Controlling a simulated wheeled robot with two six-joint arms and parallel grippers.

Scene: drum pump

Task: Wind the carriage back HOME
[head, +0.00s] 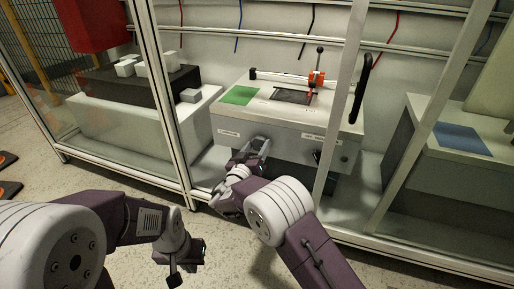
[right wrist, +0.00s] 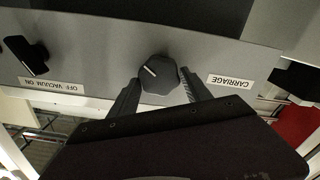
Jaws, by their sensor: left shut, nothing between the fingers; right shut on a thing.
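The orange-red carriage (head: 316,78) with an upright black-knobbed lever stands near the right end of a white rail (head: 280,78) on the grey machine. A dark round knob (right wrist: 158,73) with a white pointer line is on the front panel, beside the CARRIAGE label (right wrist: 231,82). My right gripper (right wrist: 160,92) is shut on this knob, a finger on each side. In the head view the right gripper (head: 256,150) is at the machine's front, hiding the knob. My left gripper (head: 186,264) is shut and empty, low over the floor, away from the machine.
A green patch (head: 240,95) and a dark patch (head: 290,95) lie on the machine top. The vacuum knob (right wrist: 28,55) is on the same panel. Frame posts (head: 343,110) stand in front of the machine. A blue patch (head: 462,138) is on the right bench.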

